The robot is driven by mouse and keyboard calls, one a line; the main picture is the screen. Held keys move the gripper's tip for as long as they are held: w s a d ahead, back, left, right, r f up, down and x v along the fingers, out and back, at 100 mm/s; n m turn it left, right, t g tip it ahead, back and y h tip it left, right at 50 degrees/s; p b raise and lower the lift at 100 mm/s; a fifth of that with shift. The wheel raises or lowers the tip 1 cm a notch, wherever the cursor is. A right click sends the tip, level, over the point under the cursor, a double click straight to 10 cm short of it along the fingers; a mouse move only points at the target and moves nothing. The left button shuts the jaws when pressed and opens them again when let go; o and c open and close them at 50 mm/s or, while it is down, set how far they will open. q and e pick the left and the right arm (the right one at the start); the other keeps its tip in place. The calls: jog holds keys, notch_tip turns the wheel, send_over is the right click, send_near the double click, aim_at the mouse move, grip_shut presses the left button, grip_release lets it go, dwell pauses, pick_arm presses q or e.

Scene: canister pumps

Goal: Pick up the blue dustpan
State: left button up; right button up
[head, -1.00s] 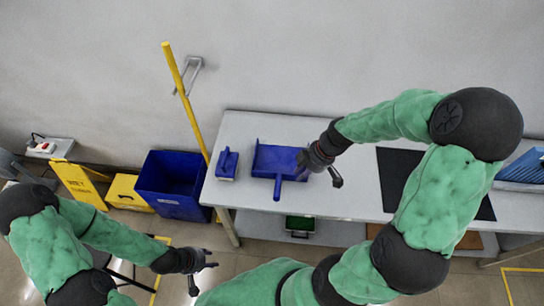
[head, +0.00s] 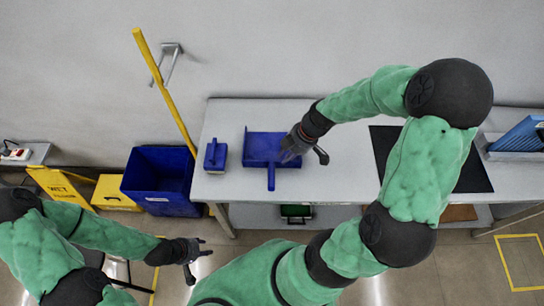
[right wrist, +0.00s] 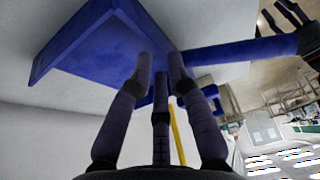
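The blue dustpan (head: 264,145) lies on the grey bench, its handle (head: 271,180) toward the front edge. It also fills the upper left of the right wrist view (right wrist: 105,45), with its handle stretching right. My right gripper (head: 305,155) is at the dustpan's right side, one finger group overlapping the pan and the opposite finger to the right. It looks open, fingers spread; I cannot tell whether it touches the pan. My left gripper (head: 196,258) is open and empty, low in front of the bench.
A blue brush (head: 215,155) lies left of the dustpan. A yellow pole (head: 165,90) leans by a blue bin (head: 160,180) and a yellow wet-floor sign (head: 62,187).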

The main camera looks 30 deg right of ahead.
aim_at(278, 166)
jog(key=b+x, duration=0.1)
jog(key=x, duration=0.3)
jog(key=shift+s+d+f, duration=0.15)
grip_shut()
notch_tip(278, 166, up, 28)
jog(key=p, duration=0.8)
